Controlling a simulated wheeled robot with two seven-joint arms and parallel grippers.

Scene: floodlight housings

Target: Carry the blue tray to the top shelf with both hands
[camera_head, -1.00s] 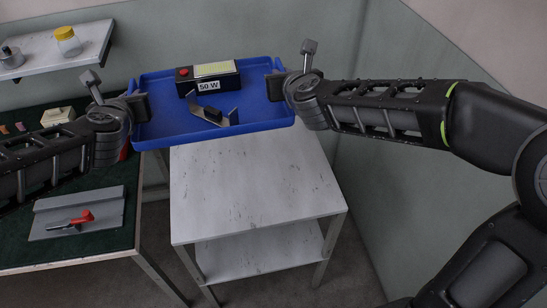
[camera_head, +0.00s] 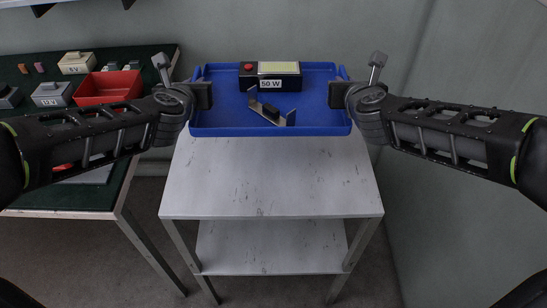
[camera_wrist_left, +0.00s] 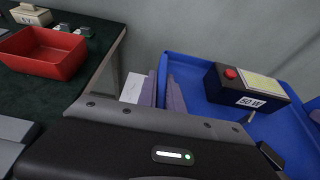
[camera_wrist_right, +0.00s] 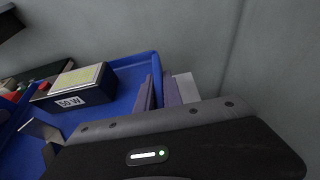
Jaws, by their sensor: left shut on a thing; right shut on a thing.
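The blue tray (camera_head: 222,117) is held level between my two grippers, over the far part of the white two-level shelf unit (camera_head: 265,185). From the head view I cannot tell whether it touches the top. My left gripper (camera_head: 205,95) is shut on the tray's left wall, and my right gripper (camera_head: 338,95) is shut on its right wall. In the tray lie a black box labelled 50 W (camera_head: 287,84), with a red button and pale yellow panel, and a grey metal bracket (camera_head: 290,118) with a small dark block. The tray also shows in the left wrist view (camera_wrist_left: 187,72) and right wrist view (camera_wrist_right: 133,68).
A green-topped bench (camera_head: 20,113) stands at the left with a red bin (camera_head: 107,86) and several small boxes. The lower white shelf (camera_head: 270,247) is bare. A wall closes the back and right. The front of the white top is clear.

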